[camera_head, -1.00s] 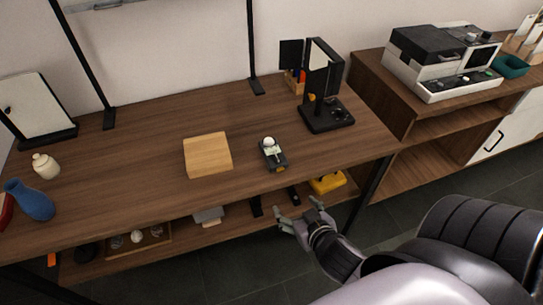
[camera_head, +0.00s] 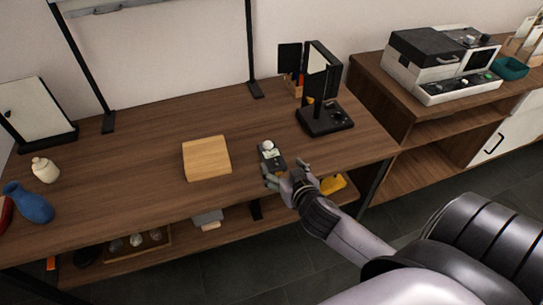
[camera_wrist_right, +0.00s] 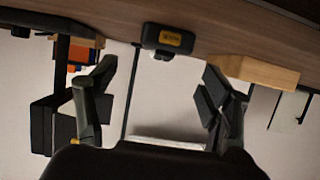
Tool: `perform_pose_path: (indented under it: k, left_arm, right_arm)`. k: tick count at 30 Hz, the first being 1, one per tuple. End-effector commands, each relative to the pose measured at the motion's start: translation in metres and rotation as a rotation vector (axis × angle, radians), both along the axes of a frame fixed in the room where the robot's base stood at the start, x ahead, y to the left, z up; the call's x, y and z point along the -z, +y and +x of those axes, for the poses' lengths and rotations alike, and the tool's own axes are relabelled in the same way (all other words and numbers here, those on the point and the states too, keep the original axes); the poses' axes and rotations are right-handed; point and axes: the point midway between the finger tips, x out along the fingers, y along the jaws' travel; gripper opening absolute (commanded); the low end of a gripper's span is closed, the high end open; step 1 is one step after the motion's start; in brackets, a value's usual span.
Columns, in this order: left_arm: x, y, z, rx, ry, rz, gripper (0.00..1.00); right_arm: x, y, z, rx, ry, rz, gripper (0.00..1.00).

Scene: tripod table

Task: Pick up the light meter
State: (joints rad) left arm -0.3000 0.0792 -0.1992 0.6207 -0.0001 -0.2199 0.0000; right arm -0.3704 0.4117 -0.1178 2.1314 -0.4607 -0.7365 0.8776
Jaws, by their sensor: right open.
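The light meter (camera_head: 269,151) is a small dark device with a white dome. It lies on the wooden table, right of a wooden block. My right gripper (camera_head: 285,174) is open and empty at the table's front edge, just in front of the meter and partly covering its near end in the head view. In the right wrist view, which appears upside down, the meter (camera_wrist_right: 168,39) shows its dark end with a yellow label. It lies beyond and between the open fingers of the gripper (camera_wrist_right: 164,85), apart from them. My left gripper is not in view.
The wooden block (camera_head: 207,158) lies left of the meter. A black stand with panels (camera_head: 325,118) is behind it to the right. A lower shelf (camera_head: 185,240) runs under the tabletop.

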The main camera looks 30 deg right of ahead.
Motion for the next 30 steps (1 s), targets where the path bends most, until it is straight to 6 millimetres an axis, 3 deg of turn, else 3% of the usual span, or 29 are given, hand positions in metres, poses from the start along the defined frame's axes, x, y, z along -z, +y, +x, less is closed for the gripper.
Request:
perform_pose_path:
  k: [15,23,30]
  left_arm:
    - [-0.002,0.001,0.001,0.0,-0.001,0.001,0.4]
    - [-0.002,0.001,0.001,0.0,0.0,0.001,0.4]
    - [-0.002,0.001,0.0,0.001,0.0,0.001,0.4]
  right_arm:
    - [0.024,-0.008,0.048,0.0,-0.001,0.0,0.73]
    - [0.027,-0.009,0.05,0.0,0.001,0.0,0.73]
    - [0.026,-0.009,0.05,0.0,0.001,0.0,0.58]
